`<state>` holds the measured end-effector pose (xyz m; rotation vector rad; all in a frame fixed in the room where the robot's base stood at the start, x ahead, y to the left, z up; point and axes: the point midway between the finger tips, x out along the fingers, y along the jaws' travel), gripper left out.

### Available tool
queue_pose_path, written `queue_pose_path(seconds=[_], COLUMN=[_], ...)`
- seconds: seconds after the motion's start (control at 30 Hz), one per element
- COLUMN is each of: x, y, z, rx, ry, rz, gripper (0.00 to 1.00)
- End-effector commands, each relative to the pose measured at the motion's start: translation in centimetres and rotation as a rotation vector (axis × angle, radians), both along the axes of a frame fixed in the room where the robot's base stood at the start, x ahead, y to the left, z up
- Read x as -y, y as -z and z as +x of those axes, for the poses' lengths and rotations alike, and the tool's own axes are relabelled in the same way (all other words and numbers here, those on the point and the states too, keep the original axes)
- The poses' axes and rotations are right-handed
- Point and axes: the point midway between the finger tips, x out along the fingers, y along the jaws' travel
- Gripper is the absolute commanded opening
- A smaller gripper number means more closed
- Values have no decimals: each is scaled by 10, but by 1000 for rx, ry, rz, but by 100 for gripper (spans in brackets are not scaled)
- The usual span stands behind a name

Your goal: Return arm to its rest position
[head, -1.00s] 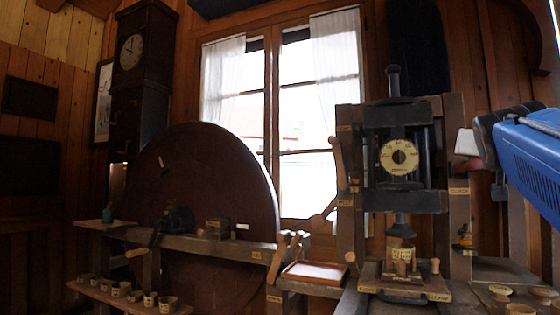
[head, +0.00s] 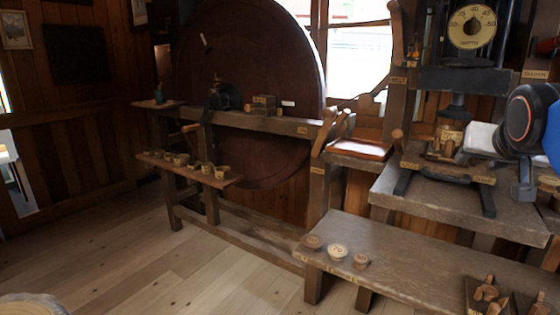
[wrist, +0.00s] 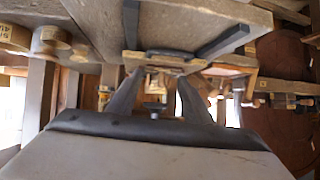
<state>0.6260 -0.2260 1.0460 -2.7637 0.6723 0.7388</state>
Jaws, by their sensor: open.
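My gripper (wrist: 158,85) shows in the wrist view as two dark fingers spread apart, with nothing held between them. Beyond the fingers are the press base (wrist: 152,57) and the underside or edge of a grey bench, seen at an odd angle. In the head view my arm is at the right edge, with a blue link and a dark joint with an orange ring. A pale part of it is in front of the press (head: 462,80).
A low bench (head: 420,250) with several round labelled spools (head: 337,251) crosses the front right. A brown tray (head: 360,149) lies left of the press. A large dark wheel (head: 250,60) stands behind a shelf of small cups (head: 205,168). The wooden floor (head: 130,240) at left is clear.

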Motion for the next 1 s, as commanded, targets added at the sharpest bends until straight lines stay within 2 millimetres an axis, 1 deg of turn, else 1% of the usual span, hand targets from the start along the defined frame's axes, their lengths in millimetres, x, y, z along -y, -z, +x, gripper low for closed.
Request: queue_pose_path(seconds=[0.03, 0.1, 0.17, 0.2, 0.27, 0.3, 0.37, 0.4, 0.5, 0.6, 0.7, 0.8, 1.0], x=[-17, -38, -56, -67, -83, -94, -109, -118, -137, -149, -155, -157, -157], y=[26, 63, 92, 111, 139, 158, 186, 203, 240, 265, 279, 285, 285], z=[-5, -13, -23, -30, -42, -51, -66, -76, -101, -120, -132, -136, -136], rx=[-49, -122, -182, -223, -283, -324, -385, -424, -510, -573, -609, -623, -623], ry=[-42, -99, -147, -179, -228, -261, -311, -344, -416, -468, -498, -509, -509], rz=[13, 29, 40, 47, 55, 60, 67, 70, 74, 77, 79, 79, 79], gripper=[46, 46, 46, 46, 46, 46, 46, 46, 46, 46, 46, 46, 46])
